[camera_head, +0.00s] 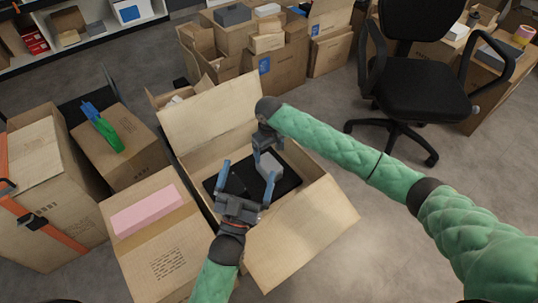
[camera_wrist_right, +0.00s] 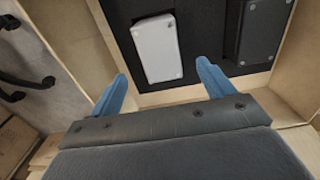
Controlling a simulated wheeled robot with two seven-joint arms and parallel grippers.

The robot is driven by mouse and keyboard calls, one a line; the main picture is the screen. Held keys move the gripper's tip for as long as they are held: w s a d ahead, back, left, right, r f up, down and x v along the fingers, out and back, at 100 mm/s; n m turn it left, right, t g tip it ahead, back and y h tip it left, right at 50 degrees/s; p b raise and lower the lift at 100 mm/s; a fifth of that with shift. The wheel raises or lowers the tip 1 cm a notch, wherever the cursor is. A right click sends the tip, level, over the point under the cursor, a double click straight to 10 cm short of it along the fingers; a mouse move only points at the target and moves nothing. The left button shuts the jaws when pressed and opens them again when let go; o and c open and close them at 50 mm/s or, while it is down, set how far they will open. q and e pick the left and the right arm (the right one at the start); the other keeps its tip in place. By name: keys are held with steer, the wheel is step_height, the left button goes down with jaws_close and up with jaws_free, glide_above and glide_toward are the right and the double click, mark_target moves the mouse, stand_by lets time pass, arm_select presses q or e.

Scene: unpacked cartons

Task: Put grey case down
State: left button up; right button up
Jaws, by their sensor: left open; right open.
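A light grey case (camera_head: 268,165) lies on the black lining (camera_head: 288,183) inside an open carton (camera_head: 302,222). The case also shows in the right wrist view (camera_wrist_right: 157,48), just beyond my fingertips and not clasped. My right gripper (camera_head: 267,143) is open above the case; its spread blue fingers (camera_wrist_right: 162,75) show in the wrist view. My left gripper (camera_head: 245,180) is open over the near left part of the carton. A dark grey case (camera_wrist_right: 264,32) lies on the lining beside the light one; in the head view my left gripper partly hides that area.
A closed carton with a pink box (camera_head: 147,210) stands left of the open carton. Another carton carries a green and blue item (camera_head: 105,130). Carton flaps stand out around the opening. A black office chair (camera_head: 415,85) is at the back right. Floor at right is partly clear.

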arm_select(q)
steer(key=f, duration=0.2)
steer(key=f+g, duration=0.2)
steer(key=f, duration=0.1)
steer(key=shift+w+d+f+y, duration=0.25)
steer(key=shift+w+f+y, duration=0.05)
steer(key=shift+w+f, duration=0.1)
arm_select(e)
step_height(320, 180, up, 3)
arm_select(q)
steer(key=shift+r, duration=0.1)
